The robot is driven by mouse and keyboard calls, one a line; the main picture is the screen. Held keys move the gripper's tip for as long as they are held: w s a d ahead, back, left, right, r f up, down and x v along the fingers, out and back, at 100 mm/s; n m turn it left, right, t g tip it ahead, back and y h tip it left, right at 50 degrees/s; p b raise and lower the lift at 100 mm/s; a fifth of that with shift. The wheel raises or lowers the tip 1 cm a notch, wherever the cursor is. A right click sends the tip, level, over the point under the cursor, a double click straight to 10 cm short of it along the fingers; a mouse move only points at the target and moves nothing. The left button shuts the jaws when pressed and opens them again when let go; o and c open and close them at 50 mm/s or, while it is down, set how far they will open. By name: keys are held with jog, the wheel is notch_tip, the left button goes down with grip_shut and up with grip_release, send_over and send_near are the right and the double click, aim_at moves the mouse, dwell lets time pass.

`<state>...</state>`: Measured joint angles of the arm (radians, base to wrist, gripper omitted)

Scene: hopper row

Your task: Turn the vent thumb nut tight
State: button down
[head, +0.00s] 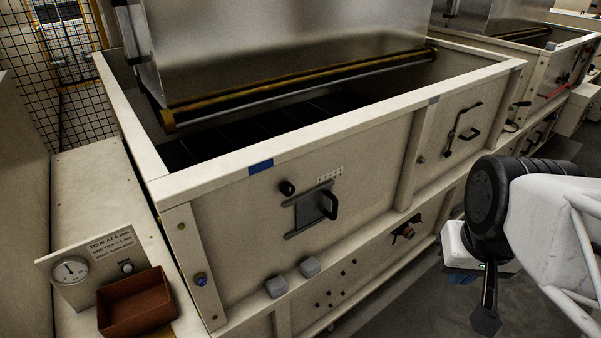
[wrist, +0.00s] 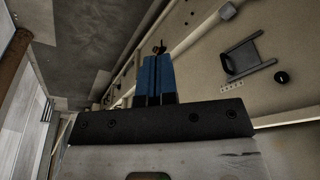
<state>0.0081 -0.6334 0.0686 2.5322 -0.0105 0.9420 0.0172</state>
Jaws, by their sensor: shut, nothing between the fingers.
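A small orange-brown fitting with dark ends (head: 403,231) sits on the lower front of the hopper; it may be the vent thumb nut, but it is too small to tell. In the wrist view a small dark and orange piece (wrist: 160,48), probably the same fitting, shows just past my fingertips. My gripper (wrist: 155,58) has its two blue fingers side by side, shut and empty. In the head view my gripper (head: 463,279) hangs at the right, apart from the hopper front, its fingers mostly hidden.
The hopper front carries a slide plate with a handle (head: 314,207), a black knob (head: 287,187), grey blocks (head: 276,286) and a latch handle (head: 467,133). A dial gauge (head: 70,270) and a brown tray (head: 137,303) stand at left.

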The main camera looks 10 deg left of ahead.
jog(key=c, duration=1.3)
grip_release()
jog(key=shift+w, duration=0.25)
jog(key=o, duration=0.6)
jog(key=w+f+t, duration=0.1)
jog(key=w, duration=0.2)
jog(key=w+a+f+t, duration=0.1)
jog(key=w, duration=0.2)
jog(key=w+a+f+t, duration=0.1)
jog(key=w, duration=0.3)
jog(key=shift+f+n+t, duration=0.1)
jog(key=shift+n+t, duration=0.2)
jog(key=shift+n, duration=0.1)
jog(key=shift+c, duration=0.2)
jog(key=w+a+f+n+t+y, duration=0.1)
jog(key=w+a+f+t+y, duration=0.2)
jog(key=w+a, duration=0.45)
jog(key=n+t+y, duration=0.4)
jog(key=n+y, duration=0.1)
jog(key=y, duration=0.5)
send_near(290, 192)
jog(key=x, duration=0.3)
jog(key=shift+d+r, duration=0.1)
jog(key=shift+r, duration=0.05)
jog(key=shift+x, duration=3.9)
jog(key=shift+s, duration=0.1)
